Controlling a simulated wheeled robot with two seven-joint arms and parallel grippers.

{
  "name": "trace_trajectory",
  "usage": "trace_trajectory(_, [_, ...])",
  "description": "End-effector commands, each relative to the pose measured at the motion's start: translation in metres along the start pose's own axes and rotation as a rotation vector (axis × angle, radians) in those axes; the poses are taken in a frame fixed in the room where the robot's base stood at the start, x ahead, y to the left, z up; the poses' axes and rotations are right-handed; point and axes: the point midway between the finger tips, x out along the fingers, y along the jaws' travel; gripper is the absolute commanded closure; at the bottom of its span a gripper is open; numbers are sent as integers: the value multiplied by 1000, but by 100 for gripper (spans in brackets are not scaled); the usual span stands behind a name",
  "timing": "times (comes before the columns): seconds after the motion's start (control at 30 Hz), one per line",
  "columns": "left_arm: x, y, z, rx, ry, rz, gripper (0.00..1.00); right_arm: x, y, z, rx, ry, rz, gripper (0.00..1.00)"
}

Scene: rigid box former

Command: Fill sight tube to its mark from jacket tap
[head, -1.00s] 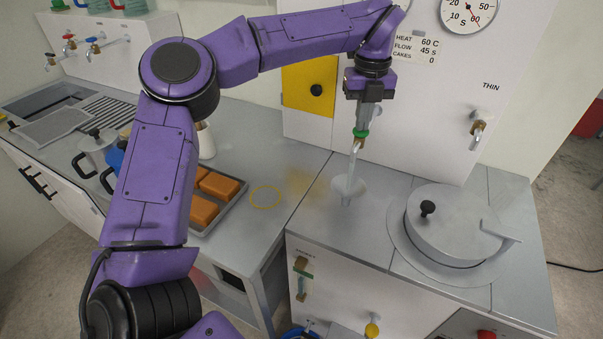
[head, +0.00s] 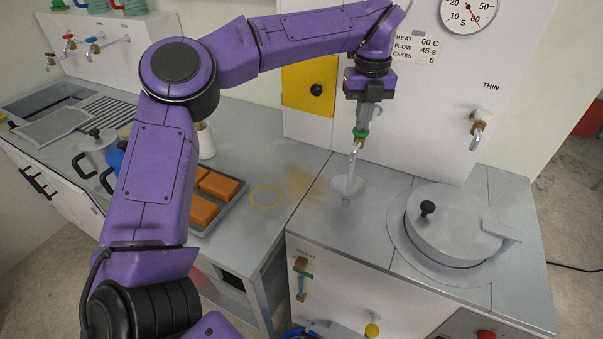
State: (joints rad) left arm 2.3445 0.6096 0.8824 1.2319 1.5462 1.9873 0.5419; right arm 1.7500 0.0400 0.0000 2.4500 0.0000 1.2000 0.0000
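A tap with a green collar (head: 361,133) and brass body sticks out from the white upright panel. Its pale spout points down over a grey funnel (head: 346,187) in the worktop. My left gripper (head: 364,112) points down at the top of this tap, touching it or very close; I cannot tell whether its fingers are closed on the handle. A slim sight tube (head: 302,288) with brass ends and a green band is upright on the cabinet front, under a small label that seems to read JACKET. Its liquid level is too small to tell. My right gripper is out of view.
A round lidded vessel (head: 453,228) with a black knob stands right of the funnel. Another tap (head: 478,128) labelled THIN is on the panel. A tray of orange blocks (head: 216,195) and a yellow ring mark (head: 265,197) are at left. A yellow knob (head: 372,330) is below.

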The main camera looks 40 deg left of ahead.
Motion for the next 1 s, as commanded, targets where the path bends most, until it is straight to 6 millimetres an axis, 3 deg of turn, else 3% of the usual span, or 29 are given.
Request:
trace_trajectory(0.47, [0,0,0,0,1,1,100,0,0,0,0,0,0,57])
trace_trajectory(0.73, [-26,0,0,0,0,1,100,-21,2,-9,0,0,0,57])
trace_trajectory(1.0, [-24,0,0,0,0,1,100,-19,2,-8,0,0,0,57])
